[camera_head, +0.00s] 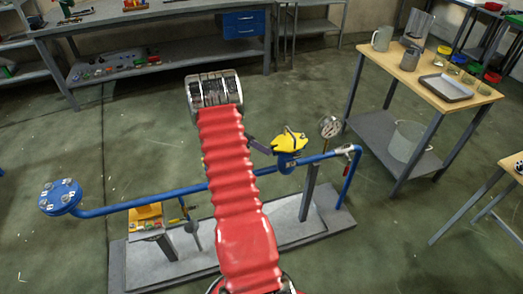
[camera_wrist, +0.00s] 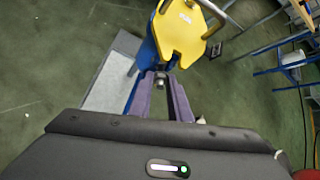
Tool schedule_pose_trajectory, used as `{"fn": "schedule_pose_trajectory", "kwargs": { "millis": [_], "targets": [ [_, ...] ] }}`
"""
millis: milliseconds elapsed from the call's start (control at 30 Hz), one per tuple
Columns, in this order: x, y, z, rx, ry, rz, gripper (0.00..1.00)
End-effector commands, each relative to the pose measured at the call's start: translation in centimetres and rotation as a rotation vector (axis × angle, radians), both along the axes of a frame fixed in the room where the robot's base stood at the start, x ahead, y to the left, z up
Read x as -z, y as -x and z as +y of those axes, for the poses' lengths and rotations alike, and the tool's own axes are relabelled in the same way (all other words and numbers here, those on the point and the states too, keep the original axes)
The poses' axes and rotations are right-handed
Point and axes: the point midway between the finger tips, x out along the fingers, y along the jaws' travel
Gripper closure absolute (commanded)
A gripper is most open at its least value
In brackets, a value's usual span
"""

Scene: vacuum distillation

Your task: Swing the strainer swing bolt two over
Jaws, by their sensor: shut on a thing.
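The strainer has a blue body (camera_head: 286,161) in the blue pipe and a yellow lid (camera_head: 290,140) on top. In the wrist view the yellow lid (camera_wrist: 183,32) is just ahead of my gripper (camera_wrist: 161,88), with the blue body (camera_wrist: 146,54) beneath it. The two purple fingers are shut on a small grey metal swing bolt (camera_wrist: 161,80) close to the lid's near edge. I cannot tell which numbered bolt it is. In the head view the fingers of my gripper (camera_head: 260,146) show at the strainer's left; the bolt is too small to make out.
The blue pipe (camera_head: 130,205) runs across a low grey skid (camera_head: 325,215), with a blue flange (camera_head: 60,196) at the left and a gauge (camera_head: 330,127) right of the strainer. A wooden-topped table (camera_head: 400,70) stands at right. Green floor is free between.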

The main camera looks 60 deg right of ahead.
Motion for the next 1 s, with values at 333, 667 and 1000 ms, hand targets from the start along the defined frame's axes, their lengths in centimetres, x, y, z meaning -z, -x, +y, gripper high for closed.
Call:
{"fn": "schedule_pose_trajectory", "kwargs": {
  "millis": [333,667,1000],
  "targets": [
    [-1.0,0.7,-0.7,0.004,-0.140,-0.146,1.00],
    [-1.6,1.1,-1.2,0.000,-0.236,-0.243,1.00],
    [-1.6,1.1,-1.2,0.000,-0.243,-0.252,1.00]
  ]
}}
